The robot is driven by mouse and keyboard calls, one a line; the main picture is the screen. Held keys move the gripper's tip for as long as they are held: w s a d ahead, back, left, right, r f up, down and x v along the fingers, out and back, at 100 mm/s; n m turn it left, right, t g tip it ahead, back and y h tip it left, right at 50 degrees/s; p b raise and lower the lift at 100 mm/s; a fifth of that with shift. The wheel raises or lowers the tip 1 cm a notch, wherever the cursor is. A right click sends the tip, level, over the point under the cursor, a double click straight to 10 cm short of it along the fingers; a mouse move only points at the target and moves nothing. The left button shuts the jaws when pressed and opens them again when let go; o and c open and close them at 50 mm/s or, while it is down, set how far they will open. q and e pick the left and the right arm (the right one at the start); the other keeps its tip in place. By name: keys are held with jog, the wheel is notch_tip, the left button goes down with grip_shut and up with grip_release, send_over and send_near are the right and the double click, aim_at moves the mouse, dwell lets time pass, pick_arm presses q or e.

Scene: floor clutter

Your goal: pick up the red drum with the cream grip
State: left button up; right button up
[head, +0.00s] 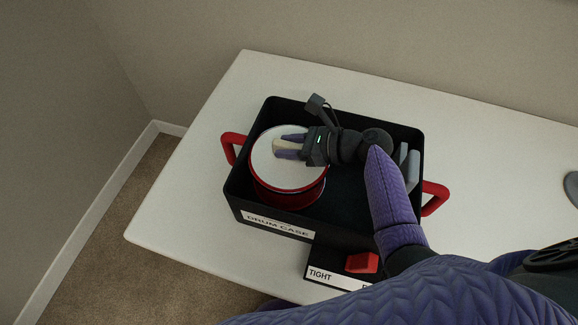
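The red drum (290,198) with a white top (268,173) is in the left part of the black drum case (277,223). Its cream grip (281,147) shows on the white top. My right gripper (283,146) reaches in from the right with its purple fingers on both sides of the cream grip. The fingers look closed against it, with no clear gap. I cannot tell whether the drum is clear of the case floor. My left gripper is not in view.
The case has red handles at left (229,148) and right (436,198). Grey pieces (411,163) stand inside its right end. A dark box with a red block (362,263) and a "TIGHT" label is in front. The white table (180,200) is bare at left.

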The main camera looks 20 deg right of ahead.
grip_shut()
dwell(1.1)
